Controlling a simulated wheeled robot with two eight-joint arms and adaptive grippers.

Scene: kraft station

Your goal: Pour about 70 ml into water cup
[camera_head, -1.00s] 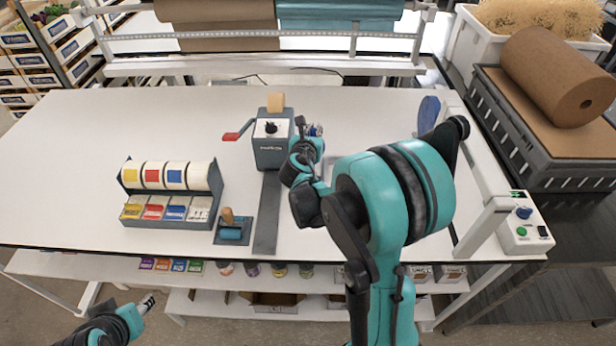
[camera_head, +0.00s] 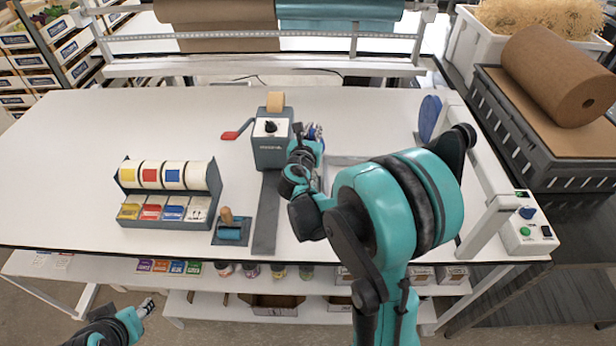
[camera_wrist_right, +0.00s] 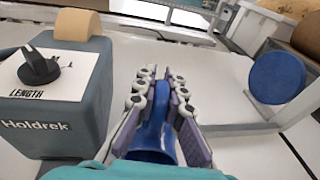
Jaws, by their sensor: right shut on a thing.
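My right gripper (camera_wrist_right: 157,105) is shut on a blue item (camera_wrist_right: 154,132) with a narrow upper part and a wider, rounded lower part. What it is beyond that I cannot tell. In the head view my right gripper (camera_head: 312,133) is beside the grey tape machine, mostly hidden by my own arm, with a little blue showing at it. I cannot make out a water cup or any water in these views. My left gripper (camera_head: 146,307) is low at the bottom left, off the table's front edge; its finger state is too small to tell.
The grey tape machine (camera_head: 268,152) with a red-handled crank stands left of my right gripper; it is close by in the wrist view (camera_wrist_right: 75,125). A blue disc (camera_head: 429,118) stands at right. A label dispenser (camera_head: 165,210) sits at left. The table's left side (camera_head: 70,140) is clear.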

